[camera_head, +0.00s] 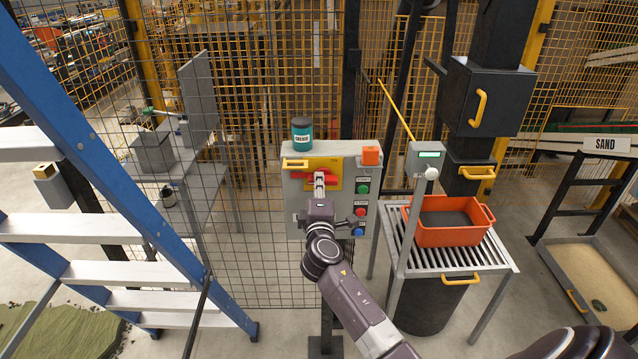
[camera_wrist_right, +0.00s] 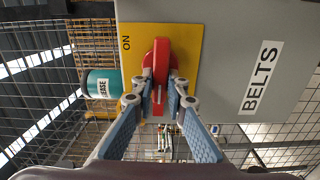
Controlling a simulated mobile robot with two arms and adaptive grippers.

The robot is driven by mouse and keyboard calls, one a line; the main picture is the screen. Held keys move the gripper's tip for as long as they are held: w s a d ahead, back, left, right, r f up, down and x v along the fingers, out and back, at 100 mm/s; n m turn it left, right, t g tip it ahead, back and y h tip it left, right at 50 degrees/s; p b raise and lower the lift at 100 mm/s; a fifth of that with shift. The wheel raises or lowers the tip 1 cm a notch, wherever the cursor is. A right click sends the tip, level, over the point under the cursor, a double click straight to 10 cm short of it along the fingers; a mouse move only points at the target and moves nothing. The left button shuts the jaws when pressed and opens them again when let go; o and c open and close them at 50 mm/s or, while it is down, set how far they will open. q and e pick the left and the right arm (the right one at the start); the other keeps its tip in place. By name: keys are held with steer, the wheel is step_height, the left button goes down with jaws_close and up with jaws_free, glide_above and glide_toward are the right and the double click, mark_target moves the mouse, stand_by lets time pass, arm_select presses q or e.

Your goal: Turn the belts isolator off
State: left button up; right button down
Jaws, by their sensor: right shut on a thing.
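The belts isolator is a red rotary handle (camera_head: 299,176) on a yellow plate (camera_head: 325,163), on the front of a grey control box (camera_head: 298,208). In the head view the handle lies roughly level. In the right wrist view the red handle (camera_wrist_right: 157,60) stands upright in the turned picture, beside the word ON on the yellow plate (camera_wrist_right: 185,45), with a BELTS label (camera_wrist_right: 262,77) to its right. My right gripper (camera_head: 320,180) is shut on the handle; its fingertips (camera_wrist_right: 159,97) close on the handle's lower part in the wrist view. My left gripper is out of view.
Green (camera_head: 363,188), red (camera_head: 360,212) and blue (camera_head: 358,232) buttons are to the right.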

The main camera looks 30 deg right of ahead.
steer(key=shift+f, duration=0.15)
stand_by(0.4)
steer(key=c, duration=1.9)
jaws_free()
steer(key=shift+n, duration=0.3)
steer(key=shift+c, duration=0.2)
steer(key=v, duration=1.2)
